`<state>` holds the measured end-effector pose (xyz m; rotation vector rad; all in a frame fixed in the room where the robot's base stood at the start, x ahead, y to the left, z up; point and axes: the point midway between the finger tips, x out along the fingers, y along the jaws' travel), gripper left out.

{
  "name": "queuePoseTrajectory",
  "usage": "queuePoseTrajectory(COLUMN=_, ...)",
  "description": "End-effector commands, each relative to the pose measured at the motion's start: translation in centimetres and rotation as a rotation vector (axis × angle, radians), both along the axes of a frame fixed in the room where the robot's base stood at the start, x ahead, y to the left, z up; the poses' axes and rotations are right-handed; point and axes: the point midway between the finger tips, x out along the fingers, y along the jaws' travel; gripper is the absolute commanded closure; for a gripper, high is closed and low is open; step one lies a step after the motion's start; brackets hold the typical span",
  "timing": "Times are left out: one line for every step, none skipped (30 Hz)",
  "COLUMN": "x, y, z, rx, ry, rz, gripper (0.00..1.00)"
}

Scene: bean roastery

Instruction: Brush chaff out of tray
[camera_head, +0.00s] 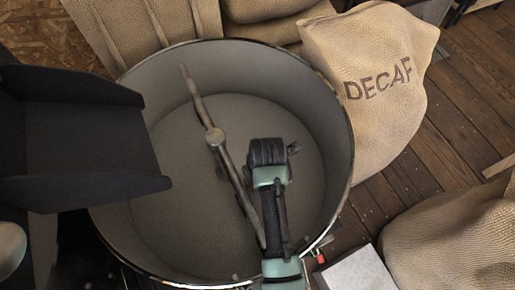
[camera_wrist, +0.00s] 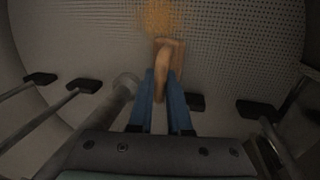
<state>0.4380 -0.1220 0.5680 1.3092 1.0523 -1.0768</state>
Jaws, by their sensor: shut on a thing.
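The tray is a wide round metal drum (camera_head: 170,215) with a perforated floor, which fills much of the wrist view (camera_wrist: 90,45). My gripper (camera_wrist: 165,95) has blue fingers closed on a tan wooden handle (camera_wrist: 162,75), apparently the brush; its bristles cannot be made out. The handle's far end points toward a speckled orange-tan patch of chaff (camera_wrist: 159,16) on the floor at the top of the wrist view. In the head view my arm reaches down into the drum right of centre, and my wrist hides the fingers, brush and chaff.
A stirrer bar with a round hub (camera_head: 215,137) crosses the drum, left of my wrist. Rods with black paddles (camera_wrist: 85,86) flank the fingers. A dark chute (camera_head: 80,140) overhangs the left rim. A DECAF sack (camera_head: 375,95) stands right; another sack (camera_head: 455,245) lies lower right.

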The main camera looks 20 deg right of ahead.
Motion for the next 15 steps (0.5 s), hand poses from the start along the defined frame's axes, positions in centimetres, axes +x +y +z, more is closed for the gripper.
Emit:
queuePoseTrajectory(x=0.01, y=0.00, z=-0.16, rx=0.000, ry=0.000, rz=0.000, gripper=1.00)
queuePoseTrajectory(x=0.01, y=0.00, z=-0.23, rx=0.000, ry=0.000, rz=0.000, gripper=1.00)
queuePoseTrajectory(x=0.01, y=0.00, z=-0.30, rx=0.000, ry=0.000, rz=0.000, gripper=1.00)
queuePoseTrajectory(x=0.01, y=0.00, z=-0.36, rx=0.000, ry=0.000, rz=0.000, gripper=1.00)
queuePoseTrajectory(x=0.00, y=0.00, z=-0.43, rx=0.000, ry=0.000, rz=0.000, gripper=1.00)
queuePoseTrajectory(x=0.01, y=0.00, z=-0.51, rx=0.000, ry=0.000, rz=0.000, gripper=1.00)
queuePoseTrajectory(x=0.00, y=0.01, z=-0.57, rx=0.000, ry=0.000, rz=0.000, gripper=1.00)
queuePoseTrajectory(x=0.00, y=0.00, z=-0.63, rx=0.000, ry=0.000, rz=0.000, gripper=1.00)
queuePoseTrajectory(x=0.00, y=0.00, z=-0.70, rx=0.000, ry=0.000, rz=0.000, gripper=1.00)
queuePoseTrajectory(x=0.00, y=0.01, z=-0.76, rx=0.000, ry=0.000, rz=0.000, gripper=1.00)
queuePoseTrajectory(x=0.00, y=0.00, z=-0.83, rx=0.000, ry=0.000, rz=0.000, gripper=1.00)
queuePoseTrajectory(x=0.00, y=0.00, z=-0.91, rx=0.000, ry=0.000, rz=0.000, gripper=1.00)
queuePoseTrajectory(x=0.00, y=0.01, z=-0.96, rx=0.000, ry=0.000, rz=0.000, gripper=1.00)
queuePoseTrajectory(x=0.00, y=0.00, z=-1.02, rx=0.000, ry=0.000, rz=0.000, gripper=1.00)
queuePoseTrajectory(x=0.00, y=0.00, z=-1.10, rx=0.000, ry=0.000, rz=0.000, gripper=1.00)
